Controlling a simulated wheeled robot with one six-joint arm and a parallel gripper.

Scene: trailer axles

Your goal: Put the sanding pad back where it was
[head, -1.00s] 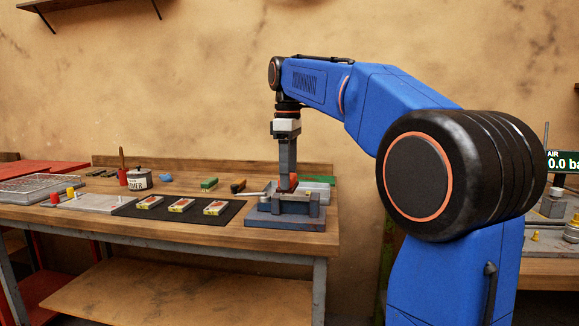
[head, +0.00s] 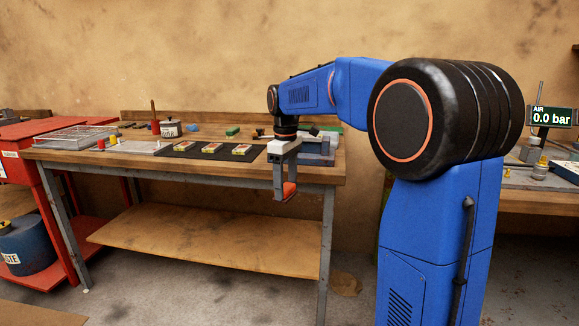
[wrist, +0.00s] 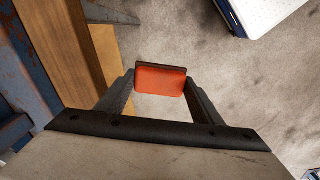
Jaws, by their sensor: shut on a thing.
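My gripper (head: 284,188) is shut on the orange-red sanding pad (head: 290,190), which hangs in front of the bench's front edge at the right, below the bench top. In the wrist view the sanding pad (wrist: 161,80) sits between the two fingertips of my gripper (wrist: 160,88), its orange face showing and a dark layer along its far edge. Bare floor shows beneath it, and nothing touches it except the fingers. The pad's earlier place cannot be told from these frames.
The wooden bench (head: 180,172) carries a black mat (head: 258,152) with several small cards, a wire tray (head: 75,137), a labelled pot (head: 171,129) and a blue-grey vise (head: 318,148). A red cart (head: 38,160) stands left.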

